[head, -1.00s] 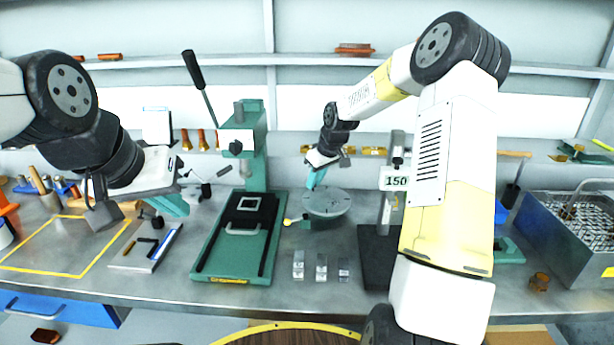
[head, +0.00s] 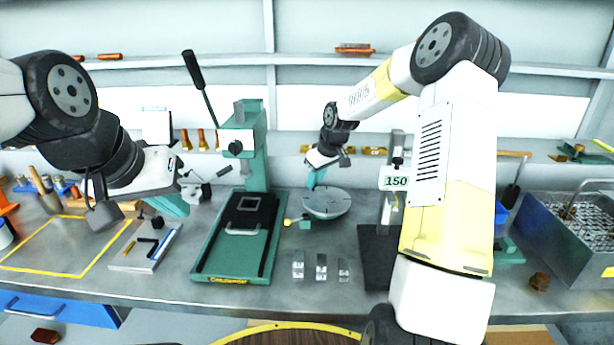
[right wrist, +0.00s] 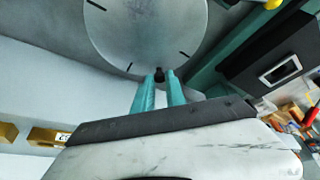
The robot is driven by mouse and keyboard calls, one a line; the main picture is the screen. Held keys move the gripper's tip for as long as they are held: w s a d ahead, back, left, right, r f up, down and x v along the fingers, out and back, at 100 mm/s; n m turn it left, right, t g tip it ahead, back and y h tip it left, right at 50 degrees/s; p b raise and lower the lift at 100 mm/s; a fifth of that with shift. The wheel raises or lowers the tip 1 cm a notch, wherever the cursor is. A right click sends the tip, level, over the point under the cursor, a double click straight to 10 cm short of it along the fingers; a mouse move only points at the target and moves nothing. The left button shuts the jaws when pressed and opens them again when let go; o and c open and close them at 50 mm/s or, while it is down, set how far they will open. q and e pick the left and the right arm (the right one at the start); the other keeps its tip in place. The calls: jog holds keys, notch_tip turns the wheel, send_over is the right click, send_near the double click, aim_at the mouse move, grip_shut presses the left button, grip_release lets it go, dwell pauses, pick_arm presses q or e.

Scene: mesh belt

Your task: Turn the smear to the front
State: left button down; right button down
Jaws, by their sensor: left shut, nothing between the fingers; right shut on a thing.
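A round grey metal disc (head: 327,204) stands on the bench at the middle of the head view. It fills the upper middle of the right wrist view (right wrist: 150,30), with a few short dark marks near its rim. I cannot tell which mark, if any, is the smear. My right gripper (head: 311,187) is at the disc's far left edge. My left gripper (head: 178,208) is shut and empty above the bench at the left.
A green press (head: 235,255) stands left of the disc. A yellow-tipped lever (head: 289,222) sticks out at the disc's left. Several small clear blocks (head: 321,267) lie in front. A wire basket bin (head: 575,245) is far right.

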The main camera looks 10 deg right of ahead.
aim_at(338, 193)
jog(key=shift+m, duration=0.3)
jog(key=d+m+h, duration=0.1)
jog(key=m, duration=0.1)
jog(key=d+m, duration=0.1)
jog(key=m, duration=0.1)
jog(key=shift+w+t+h, duration=0.4)
jog(key=d+m+h, duration=0.1)
jog(key=m, duration=0.1)
jog(key=d+m, duration=0.1)
jog(key=m, duration=0.2)
jog(key=shift+h, duration=0.4)
jog(key=m, duration=0.1)
jog(key=d+m+h, duration=0.1)
jog(key=m, duration=0.1)
jog(key=s+m, duration=0.1)
jog(key=shift+d+g+h, duration=0.3)
jog(key=shift+d+g, duration=0.1)
jog(key=shift+s+d+m+g+h, duration=0.15)
jog(key=shift+s+d+m+g, duration=0.05)
jog(key=shift+m, duration=0.55)
jog(key=shift+s+d+m+g+h, duration=0.1)
jog(key=shift+s+d+m+g, duration=0.15)
jog(key=shift+m, duration=0.45)
jog(key=shift+s+d+m+g+h, duration=0.15)
jog(key=shift+d+m, duration=0.05)
jog(key=shift+m, duration=0.55)
jog(key=c, duration=1.4)
grip_release()
